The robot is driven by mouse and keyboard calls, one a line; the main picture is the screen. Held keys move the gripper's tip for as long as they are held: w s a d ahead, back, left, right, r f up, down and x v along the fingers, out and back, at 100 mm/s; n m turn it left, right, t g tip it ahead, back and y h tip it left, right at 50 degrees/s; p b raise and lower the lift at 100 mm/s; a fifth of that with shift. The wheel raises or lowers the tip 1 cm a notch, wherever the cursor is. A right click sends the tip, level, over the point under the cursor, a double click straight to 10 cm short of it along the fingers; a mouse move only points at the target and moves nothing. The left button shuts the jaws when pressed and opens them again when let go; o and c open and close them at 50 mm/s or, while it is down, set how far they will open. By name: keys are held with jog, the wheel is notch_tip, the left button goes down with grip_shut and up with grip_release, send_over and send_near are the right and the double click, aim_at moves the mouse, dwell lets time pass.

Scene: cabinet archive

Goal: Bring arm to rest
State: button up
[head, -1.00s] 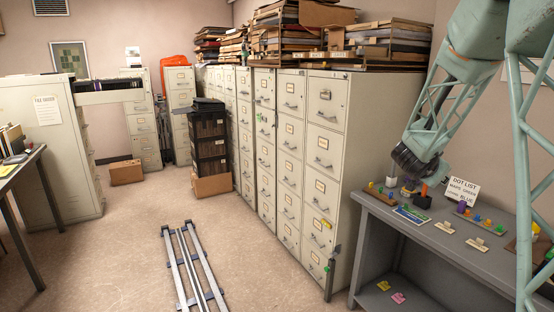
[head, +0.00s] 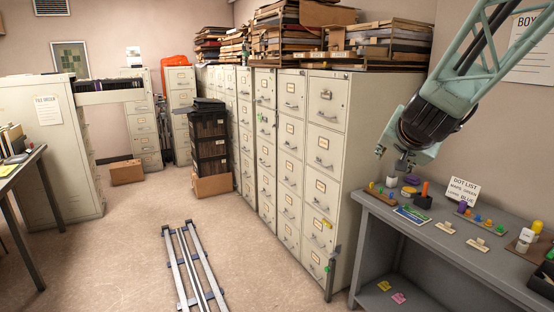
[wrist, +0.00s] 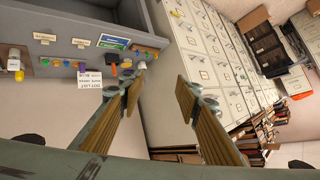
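My gripper (head: 393,156) hangs at the end of my green arm, above the left end of the grey table (head: 455,235) and beside the cabinet row. In the wrist view my gripper (wrist: 156,95) shows its two fingers spread wide apart with nothing between them. It touches nothing that I can see.
Tall beige filing cabinets (head: 327,150) stand close left of my gripper, with stacked folders on top. The table bears small coloured pieces and a dot list card (head: 463,190). A rail (head: 190,265) runs along the floor, and the floor around it is clear.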

jog(key=s+a+n+g+y, duration=0.15)
jog(key=s+a, duration=0.25)
jog(key=s, duration=0.4)
jog(key=s+a+r+n+y, duration=0.1)
jog(key=s+a+n, duration=0.1)
jog(key=s+a, duration=0.4)
jog(key=s+a+n+g+y, duration=0.1)
jog(key=s+a, duration=0.2)
jog(key=s, duration=0.6)
jog(key=s+f+n+g, duration=0.1)
jog(key=s+f+g, duration=0.1)
jog(key=s, duration=1.2)
jog(key=s+f+n+g+h, duration=0.1)
jog(key=s+f+n+g, duration=0.1)
jog(key=s, duration=1.2)
jog(key=shift+f, duration=0.4)
jog(key=shift+d, duration=0.1)
